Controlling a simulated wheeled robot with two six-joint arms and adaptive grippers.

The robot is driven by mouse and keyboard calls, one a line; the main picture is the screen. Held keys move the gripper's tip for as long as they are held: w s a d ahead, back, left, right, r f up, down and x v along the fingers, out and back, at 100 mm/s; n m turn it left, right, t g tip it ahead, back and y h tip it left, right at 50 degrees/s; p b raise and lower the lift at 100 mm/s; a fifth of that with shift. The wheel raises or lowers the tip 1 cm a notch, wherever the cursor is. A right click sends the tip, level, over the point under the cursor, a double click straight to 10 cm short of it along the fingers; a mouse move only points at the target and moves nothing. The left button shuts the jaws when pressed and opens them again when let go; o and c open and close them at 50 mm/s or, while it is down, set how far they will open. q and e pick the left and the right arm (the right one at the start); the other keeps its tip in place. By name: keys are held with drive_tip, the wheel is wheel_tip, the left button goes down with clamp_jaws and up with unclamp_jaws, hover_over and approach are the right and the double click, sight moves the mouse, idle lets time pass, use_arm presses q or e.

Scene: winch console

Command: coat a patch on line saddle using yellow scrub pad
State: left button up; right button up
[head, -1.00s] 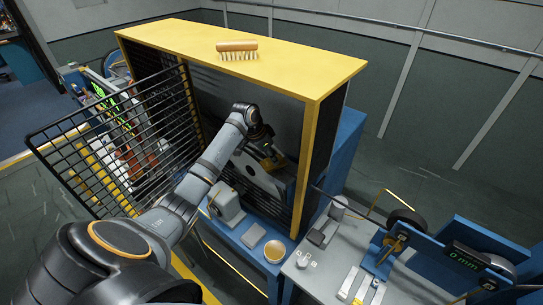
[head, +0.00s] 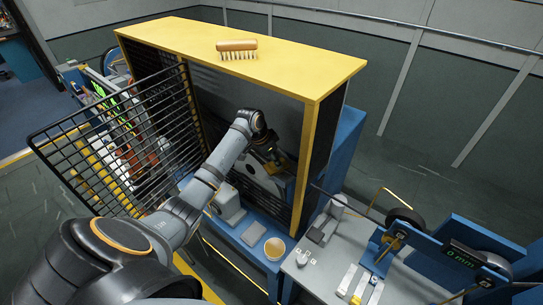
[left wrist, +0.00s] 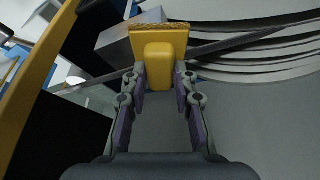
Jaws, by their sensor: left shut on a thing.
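My left gripper (left wrist: 160,88) is shut on the yellow scrub pad (left wrist: 166,64), gripping its rounded yellow handle. The pad's thin brown scrubbing edge faces away from the fingers. A grey block (left wrist: 115,43), which may be the line saddle, sits just behind and left of the pad, partly hidden by it. I cannot tell whether they touch. In the head view the left gripper (head: 268,153) reaches inside the yellow-topped cabinet, and the pad is small and dark there. My right gripper is not in view.
A wooden brush (head: 237,49) lies on the yellow cabinet top (head: 300,68). A black mesh door (head: 120,140) stands open at the left of my arm. A round tan disc (head: 274,248) and grey parts sit on the blue ledge below. A measuring wheel (head: 404,219) stands right.

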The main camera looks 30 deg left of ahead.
use_arm(q)
drive_tip(key=shift+d+r+p, duration=0.25)
drive_tip(key=shift+d+p, duration=0.2)
drive_tip(key=shift+d, duration=0.55)
drive_tip(key=shift+s+d+f, duration=0.1)
drive_tip(key=shift+d, duration=0.15)
